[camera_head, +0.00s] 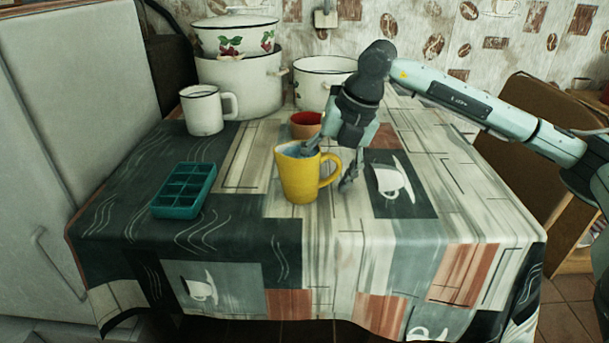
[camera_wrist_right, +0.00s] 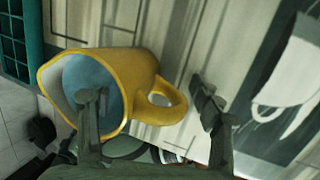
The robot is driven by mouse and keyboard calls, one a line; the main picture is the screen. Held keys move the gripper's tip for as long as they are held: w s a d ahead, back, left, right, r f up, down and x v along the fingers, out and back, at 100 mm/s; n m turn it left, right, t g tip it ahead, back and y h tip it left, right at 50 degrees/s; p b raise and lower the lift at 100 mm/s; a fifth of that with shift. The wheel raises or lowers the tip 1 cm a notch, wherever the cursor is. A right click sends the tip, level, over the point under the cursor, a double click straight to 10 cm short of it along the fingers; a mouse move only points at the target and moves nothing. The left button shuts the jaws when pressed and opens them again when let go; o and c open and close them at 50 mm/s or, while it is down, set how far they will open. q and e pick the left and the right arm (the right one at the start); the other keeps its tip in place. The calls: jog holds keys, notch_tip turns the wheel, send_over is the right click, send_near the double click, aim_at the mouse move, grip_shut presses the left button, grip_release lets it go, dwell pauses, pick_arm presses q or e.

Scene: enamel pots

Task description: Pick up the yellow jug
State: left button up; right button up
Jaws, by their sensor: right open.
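The yellow jug (camera_head: 298,180) stands upright on the table, with its handle to the right and a blue-grey inside. In the right wrist view the jug (camera_wrist_right: 140,70) fills the upper left. My right gripper (camera_head: 327,168) is open at the jug. One finger is at the jug's mouth and seems to reach inside it; the other is outside, beyond the handle. The two fingers also show in the wrist view (camera_wrist_right: 150,100), with the handle between them. Whether either finger touches the jug I cannot tell. My left gripper is not in view.
A red-brown bowl or cup (camera_head: 306,124) stands close behind the jug. A white mug (camera_head: 205,110), a large pot (camera_head: 240,85) and another pot (camera_head: 324,75) stand farther back. A teal ice tray (camera_head: 184,190) lies at the left. The tablecloth's front right (camera_head: 440,225) is clear.

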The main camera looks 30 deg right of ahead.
aim_at(316, 152)
grip_shut()
jog(key=shift+r, duration=0.1)
jog(key=shift+r, duration=0.15)
dwell(0.7)
jog(key=shift+w+r, duration=0.1)
jog(key=shift+r, duration=1.6)
jog(key=shift+a+r, duration=0.15)
jog(key=shift+r, duration=0.1)
jog(key=shift+w+a+r, duration=0.15)
jog(key=shift+a+r, duration=0.2)
jog(key=shift+a, duration=0.2)
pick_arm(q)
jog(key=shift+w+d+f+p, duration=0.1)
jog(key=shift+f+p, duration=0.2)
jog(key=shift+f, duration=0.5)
pick_arm(e)
jog(key=w+a+r, duration=0.2)
jog(key=a+r, duration=0.4)
jog(key=a, duration=0.3)
jog(key=shift+a, duration=0.4)
